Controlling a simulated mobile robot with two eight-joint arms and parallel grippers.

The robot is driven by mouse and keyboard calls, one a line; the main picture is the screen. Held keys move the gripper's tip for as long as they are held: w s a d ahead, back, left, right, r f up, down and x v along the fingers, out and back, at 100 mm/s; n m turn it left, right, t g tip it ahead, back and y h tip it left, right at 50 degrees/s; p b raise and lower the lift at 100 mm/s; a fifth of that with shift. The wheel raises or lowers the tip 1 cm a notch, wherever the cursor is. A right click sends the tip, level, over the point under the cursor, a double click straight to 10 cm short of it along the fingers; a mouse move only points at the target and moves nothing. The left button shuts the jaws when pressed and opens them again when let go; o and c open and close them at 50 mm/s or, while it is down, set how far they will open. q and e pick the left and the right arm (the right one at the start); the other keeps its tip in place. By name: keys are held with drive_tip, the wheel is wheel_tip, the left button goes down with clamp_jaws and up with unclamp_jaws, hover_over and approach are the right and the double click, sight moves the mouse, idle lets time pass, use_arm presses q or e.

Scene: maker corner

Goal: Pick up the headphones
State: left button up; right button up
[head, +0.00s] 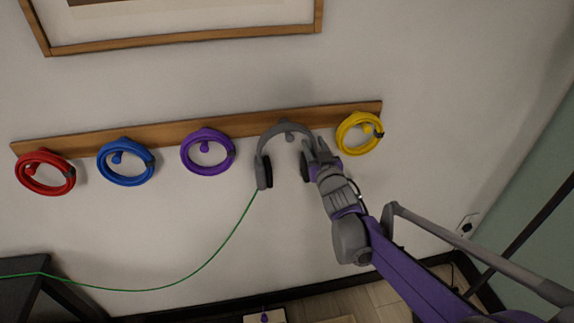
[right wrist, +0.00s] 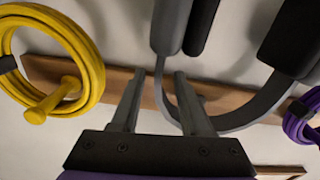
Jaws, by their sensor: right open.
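The grey headphones (head: 263,170) with dark ear pads hang by their band from the wooden rail (head: 175,134), between the purple and yellow coils. My right gripper (head: 315,144) is open at the right side of the headphones, next to the band and right ear cup. In the right wrist view, one side of the headphones' band (right wrist: 220,122) passes across the gap between the open fingers (right wrist: 158,75); I cannot tell whether it touches them. The ear cups show at the top of that view. My left gripper is not in view.
Red (head: 45,173), blue (head: 126,162), purple (head: 208,152) and yellow (head: 360,132) coils hang along the rail. The yellow one is close to my right gripper. A green cable (head: 215,255) runs from the left ear cup to a dark table (head: 30,268). A framed picture hangs above.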

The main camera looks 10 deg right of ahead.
drive_tip(key=shift+w, duration=0.55)
drive_tip(key=shift+s, duration=0.1)
clamp_jaws()
idle(0.9)
